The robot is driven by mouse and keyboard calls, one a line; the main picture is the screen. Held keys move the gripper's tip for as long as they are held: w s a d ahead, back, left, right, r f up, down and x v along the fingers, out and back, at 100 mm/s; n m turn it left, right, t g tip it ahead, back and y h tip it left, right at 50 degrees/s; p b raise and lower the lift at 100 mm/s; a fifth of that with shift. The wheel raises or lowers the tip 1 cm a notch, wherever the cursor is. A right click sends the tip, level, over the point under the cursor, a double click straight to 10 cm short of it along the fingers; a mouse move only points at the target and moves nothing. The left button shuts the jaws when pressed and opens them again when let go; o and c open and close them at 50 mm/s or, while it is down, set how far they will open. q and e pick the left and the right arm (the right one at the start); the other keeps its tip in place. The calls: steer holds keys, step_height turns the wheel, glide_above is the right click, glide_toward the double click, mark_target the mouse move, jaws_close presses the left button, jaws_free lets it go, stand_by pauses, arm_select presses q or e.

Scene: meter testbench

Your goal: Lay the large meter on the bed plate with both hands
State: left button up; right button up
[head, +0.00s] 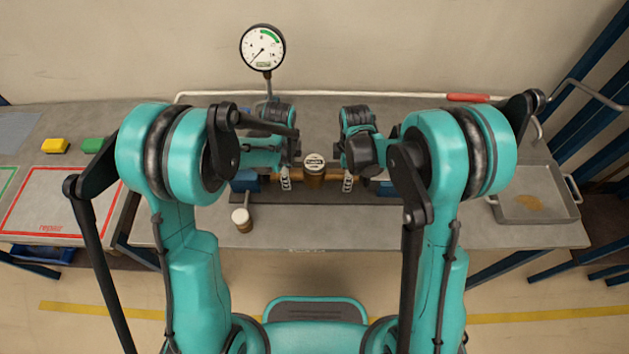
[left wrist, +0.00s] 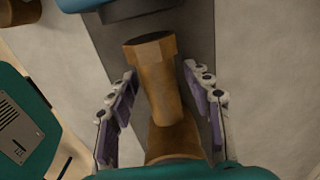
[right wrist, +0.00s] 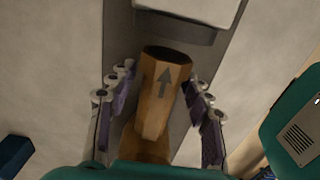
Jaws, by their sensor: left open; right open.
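The large meter is a brass body with a round white dial (head: 315,162), lying between my two hands over the dark bed plate (head: 310,197). I cannot tell whether it touches the plate. My left gripper (head: 286,180) is at its left end, open, with its fingers on either side of the brass pipe end (left wrist: 158,85). My right gripper (head: 348,182) is at its right end, also open, with fingers on both sides of the other pipe end (right wrist: 160,100), which carries an arrow. Small gaps show beside the pipe in both wrist views.
Blue blocks stand at the plate's left (head: 245,181) and right. A pressure gauge (head: 263,47) rises behind. A small brass-and-white meter (head: 241,219) stands in front on the left. A grey tray (head: 508,208) is at right, a red-framed repair mat (head: 60,190) at left.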

arm_select(q)
step_height(320, 180, up, 11)
steer(key=shift+r, duration=0.15)
arm_select(e)
steer(key=shift+r, duration=0.1)
arm_select(q)
steer(key=shift+r, duration=0.1)
arm_select(e)
steer(key=shift+r, duration=0.25)
step_height(320, 180, up, 11)
steer(key=shift+r, duration=0.2)
